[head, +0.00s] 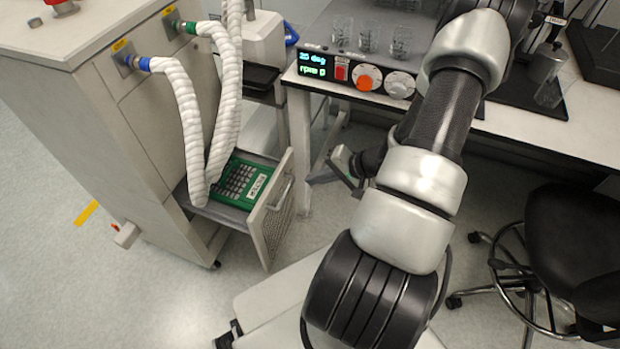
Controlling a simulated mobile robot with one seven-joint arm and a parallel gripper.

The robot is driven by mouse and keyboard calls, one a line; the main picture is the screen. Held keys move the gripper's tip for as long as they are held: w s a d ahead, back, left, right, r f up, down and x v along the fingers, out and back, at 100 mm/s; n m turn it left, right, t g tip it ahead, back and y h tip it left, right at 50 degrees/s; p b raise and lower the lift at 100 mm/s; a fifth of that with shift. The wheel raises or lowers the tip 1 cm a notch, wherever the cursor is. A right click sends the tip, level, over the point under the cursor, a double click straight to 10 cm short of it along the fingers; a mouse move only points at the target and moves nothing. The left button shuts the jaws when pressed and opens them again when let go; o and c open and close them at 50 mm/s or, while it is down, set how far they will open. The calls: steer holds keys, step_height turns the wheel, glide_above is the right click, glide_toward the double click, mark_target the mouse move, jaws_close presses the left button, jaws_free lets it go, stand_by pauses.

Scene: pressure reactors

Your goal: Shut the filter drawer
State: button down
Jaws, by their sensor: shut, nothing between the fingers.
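The filter drawer (272,222) stands pulled out from the lower part of the white cabinet (135,150) at the left. Its front panel is mesh with a bar handle (281,192), and a green filter piece (244,184) lies inside. My gripper (341,162) is to the right of the drawer front, in the gap below the bench, apart from the handle as far as I can see. It is shut and empty. My arm hides part of the space behind it.
Two white ribbed hoses (187,115) hang from the cabinet into the drawer area. A bench (545,138) with a hotplate (372,84) and glass beakers stands behind my arm. A black stool (570,240) is at right.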

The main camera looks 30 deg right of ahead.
mark_target(276, 181)
steer(key=shift+w+a+f+b, duration=0.55)
steer(key=shift+w+a+f, duration=0.4)
steer(key=shift+w, duration=0.3)
steer(key=shift+w+a+f+b, duration=0.55)
steer(key=shift+w+a+f, duration=0.2)
steer(key=shift+w+a, duration=0.4)
steer(key=shift+w+a+f+b, duration=0.55)
steer(key=shift+w+a+f, duration=0.3)
steer(key=shift+w, duration=0.5)
steer(key=shift+w+a, duration=0.1)
steer(key=shift+w+a, duration=0.2)
steer(key=w+a, duration=0.4)
steer(key=w, duration=0.1)
steer(key=w+a+p, duration=0.1)
steer(key=w+a, duration=0.4)
steer(key=w, duration=0.1)
steer(key=w+a, duration=0.4)
steer(key=w, duration=0.2)
steer(key=shift+w+a+p, duration=0.2)
steer(key=shift+w+p, duration=0.05)
steer(key=shift+p, duration=0.15)
steer(key=shift+s, duration=0.15)
